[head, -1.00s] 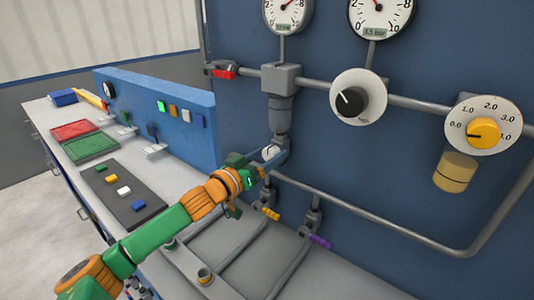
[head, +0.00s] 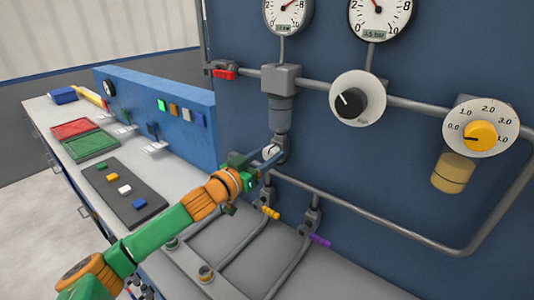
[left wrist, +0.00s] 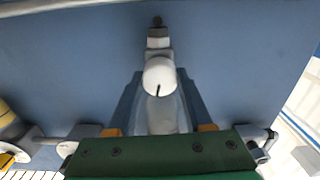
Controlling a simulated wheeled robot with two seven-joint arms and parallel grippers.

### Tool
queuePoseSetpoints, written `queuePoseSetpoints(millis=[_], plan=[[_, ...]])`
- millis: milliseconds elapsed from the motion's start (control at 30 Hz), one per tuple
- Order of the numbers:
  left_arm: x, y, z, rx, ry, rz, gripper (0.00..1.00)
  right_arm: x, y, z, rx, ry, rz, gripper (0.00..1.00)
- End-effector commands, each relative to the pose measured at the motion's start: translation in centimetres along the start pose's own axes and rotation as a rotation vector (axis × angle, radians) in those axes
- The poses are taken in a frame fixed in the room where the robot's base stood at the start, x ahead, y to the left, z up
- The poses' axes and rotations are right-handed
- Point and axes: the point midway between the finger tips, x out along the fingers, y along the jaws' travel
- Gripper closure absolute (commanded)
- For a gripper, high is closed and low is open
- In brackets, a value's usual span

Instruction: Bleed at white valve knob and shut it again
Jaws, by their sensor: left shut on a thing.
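The white valve knob (head: 269,151) sits low on the pipework, below the grey cylinder (head: 280,112) on the blue wall. In the left wrist view the knob (left wrist: 160,76) is round and white with a dark line mark, between the two blue fingers. My left gripper (head: 272,157) reaches it from the lower left and is shut on it; the fingers partly hide the knob in the head view. The fingers also show in the left wrist view (left wrist: 160,90). My right gripper is not in view.
Two round gauges (head: 287,12) (head: 380,15) hang above. A black knob (head: 349,102) and a yellow knob (head: 480,136) are to the right. Yellow (head: 270,212) and purple (head: 319,240) handles are below. A blue panel (head: 165,115) stands left of the arm.

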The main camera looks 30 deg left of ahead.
Motion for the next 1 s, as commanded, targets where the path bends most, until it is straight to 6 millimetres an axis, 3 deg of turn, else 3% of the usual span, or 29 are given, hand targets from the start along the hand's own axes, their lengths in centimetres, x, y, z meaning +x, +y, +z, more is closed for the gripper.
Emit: queuePoseSetpoints(millis=[1000], plan=[[0.0, 0.2, 0.0, 0.958, 0.000, 0.001, 1.00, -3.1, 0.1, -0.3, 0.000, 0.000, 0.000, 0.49]])
